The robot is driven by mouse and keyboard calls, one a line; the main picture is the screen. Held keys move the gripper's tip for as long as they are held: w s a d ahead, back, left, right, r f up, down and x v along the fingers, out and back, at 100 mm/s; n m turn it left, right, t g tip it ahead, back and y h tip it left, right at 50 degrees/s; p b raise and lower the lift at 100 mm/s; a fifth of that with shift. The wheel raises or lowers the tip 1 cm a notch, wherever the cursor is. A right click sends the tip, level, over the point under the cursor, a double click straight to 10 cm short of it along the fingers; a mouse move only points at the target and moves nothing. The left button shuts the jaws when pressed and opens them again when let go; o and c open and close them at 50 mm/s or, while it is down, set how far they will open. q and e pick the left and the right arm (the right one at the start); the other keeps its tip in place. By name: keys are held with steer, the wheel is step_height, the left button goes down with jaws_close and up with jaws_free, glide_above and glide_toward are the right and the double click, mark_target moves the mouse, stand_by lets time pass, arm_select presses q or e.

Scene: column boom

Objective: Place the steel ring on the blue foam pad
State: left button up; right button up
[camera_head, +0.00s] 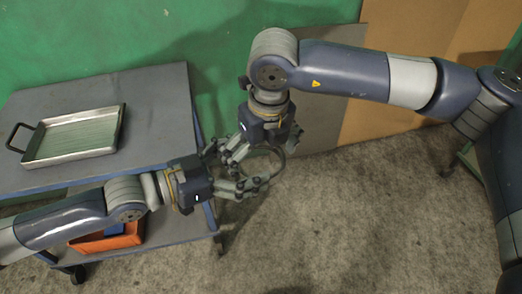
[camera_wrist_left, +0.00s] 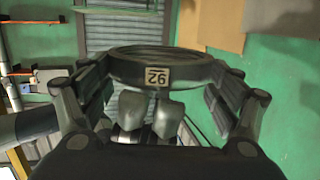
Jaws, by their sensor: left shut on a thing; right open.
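The steel ring is a dark round band with a numbered label, seen close up in the left wrist view (camera_wrist_left: 195,73). My left gripper (camera_head: 258,183) is shut on it, with fingers on both sides of the band. In the head view the ring shows only as a thin arc (camera_head: 281,156), partly hidden by fingers. My right gripper (camera_head: 236,152) is open, its fingers close beside the ring and my left gripper; I cannot tell whether they touch it. A blue thing (camera_head: 114,230) lies in an orange bin; I cannot tell whether it is the foam pad.
A grey cart (camera_head: 160,95) stands at the left, with a metal tray (camera_head: 119,132) on its top. The orange bin (camera_head: 92,246) is on its lower shelf, partly behind my left arm. Brown boards (camera_head: 385,115) lean on the green wall. The concrete floor in front is clear.

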arm_select(q)
steer(key=shift+r, duration=0.15)
arm_select(e)
steer(key=shift+c, duration=0.2)
steer(key=c, duration=1.3)
arm_select(q)
steer(key=o, duration=1.4)
steer(key=shift+o, duration=0.6)
arm_select(e)
steer(key=shift+o, duration=0.2)
